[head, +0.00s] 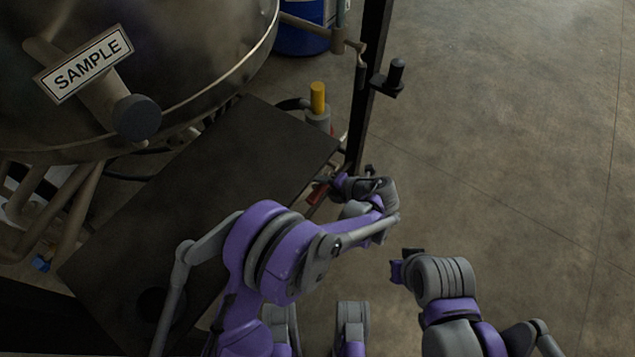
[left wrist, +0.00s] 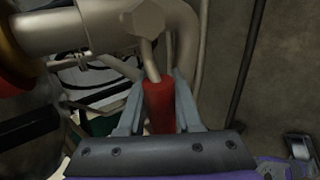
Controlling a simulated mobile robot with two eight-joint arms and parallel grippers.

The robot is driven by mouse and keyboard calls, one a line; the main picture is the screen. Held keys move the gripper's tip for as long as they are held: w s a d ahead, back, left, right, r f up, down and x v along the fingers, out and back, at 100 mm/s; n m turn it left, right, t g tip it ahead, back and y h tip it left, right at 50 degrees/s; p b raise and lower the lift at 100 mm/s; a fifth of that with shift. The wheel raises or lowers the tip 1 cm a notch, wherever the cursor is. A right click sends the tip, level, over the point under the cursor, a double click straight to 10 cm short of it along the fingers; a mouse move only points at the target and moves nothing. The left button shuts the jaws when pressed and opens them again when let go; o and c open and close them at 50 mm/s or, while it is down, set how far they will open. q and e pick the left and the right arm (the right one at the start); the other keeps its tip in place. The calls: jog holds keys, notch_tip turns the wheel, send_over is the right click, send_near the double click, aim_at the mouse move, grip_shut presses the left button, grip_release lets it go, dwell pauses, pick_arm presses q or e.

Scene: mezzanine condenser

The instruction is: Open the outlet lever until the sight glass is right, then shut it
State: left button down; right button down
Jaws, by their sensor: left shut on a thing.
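The outlet lever has a red grip on a thin metal stem, seen in the left wrist view (left wrist: 160,105) below a metal pipe elbow (left wrist: 165,22). My left gripper (left wrist: 159,100) has one finger on each side of the red grip and is shut on it. In the head view my left gripper (head: 335,186) is beside the dark post, and a bit of the red lever (head: 318,193) shows to its left. My right gripper (head: 400,264) is away from the lever over bare floor; its jaw opening is unclear. I cannot pick out the sight glass.
A large metal vessel with a SAMPLE sign (head: 86,66) fills the upper left. A dark flat plate (head: 200,195) lies below it. A yellow-topped fitting (head: 318,98), a dark post (head: 368,90) with a black knob (head: 396,72), and a blue drum (head: 300,38) stand behind. Floor on the right is clear.

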pick_arm(q)
jog(key=shift+a+r, duration=0.1)
dwell(0.4)
jog(key=c, duration=0.6)
grip_release()
